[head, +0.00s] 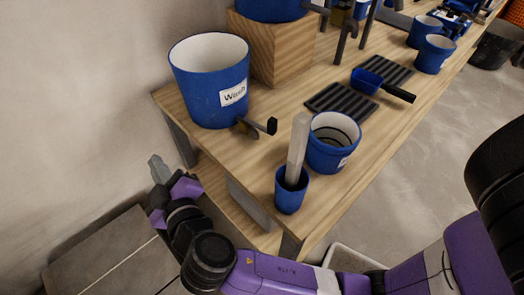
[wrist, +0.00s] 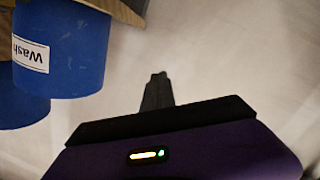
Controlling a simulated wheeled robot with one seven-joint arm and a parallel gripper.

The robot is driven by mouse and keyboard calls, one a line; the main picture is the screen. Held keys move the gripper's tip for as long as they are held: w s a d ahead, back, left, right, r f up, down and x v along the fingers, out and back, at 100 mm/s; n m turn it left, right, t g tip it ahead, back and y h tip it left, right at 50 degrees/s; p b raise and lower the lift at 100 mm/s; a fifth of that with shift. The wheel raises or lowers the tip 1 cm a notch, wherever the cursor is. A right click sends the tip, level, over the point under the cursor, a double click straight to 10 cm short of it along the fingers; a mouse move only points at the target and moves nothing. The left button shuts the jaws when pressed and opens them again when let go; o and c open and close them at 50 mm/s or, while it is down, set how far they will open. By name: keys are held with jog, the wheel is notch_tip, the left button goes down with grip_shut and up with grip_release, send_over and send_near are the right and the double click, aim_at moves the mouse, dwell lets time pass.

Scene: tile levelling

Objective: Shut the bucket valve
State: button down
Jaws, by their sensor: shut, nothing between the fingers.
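The blue bucket labelled "Wash" (head: 212,95) stands at the near left end of the wooden bench. A small valve (head: 247,127) with a black lever end (head: 271,126) sticks out low on its right side. Whether this valve is open or shut is unclear. A second blue bucket (head: 268,8), cut off by the top edge, sits on a wooden block and has a dark tap (head: 317,9). My gripper (head: 158,166) is shut and empty, left of the bench end and apart from both buckets. The wrist view shows its closed fingers (wrist: 157,88) and the Wash bucket (wrist: 75,68) at upper left.
A blue cup (head: 290,199) holding a pale stick and a blue pot (head: 325,156) stand at the bench's near edge. Ribbed dark mats (head: 340,100) and a blue scoop (head: 367,82) lie behind. A plain wall (head: 70,100) is at the left.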

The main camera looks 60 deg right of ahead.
jog(key=s+d+m+g+h+b, duration=0.2)
jog(key=s+m+g+h+b, duration=0.2)
jog(key=s+m+g, duration=0.3)
jog(key=s+d+m+g+h+b, duration=0.2)
jog(key=s+m+g+h+b, duration=0.2)
jog(key=m+g, duration=0.6)
jog(key=s+m+h, duration=0.2)
jog(key=m+h, duration=0.1)
jog(key=m, duration=0.1)
jog(key=shift+s+d+r+b, duration=0.25)
jog(key=shift+s+d+b, duration=0.05)
jog(key=shift+s+d, duration=0.05)
jog(key=shift+d+r, duration=0.1)
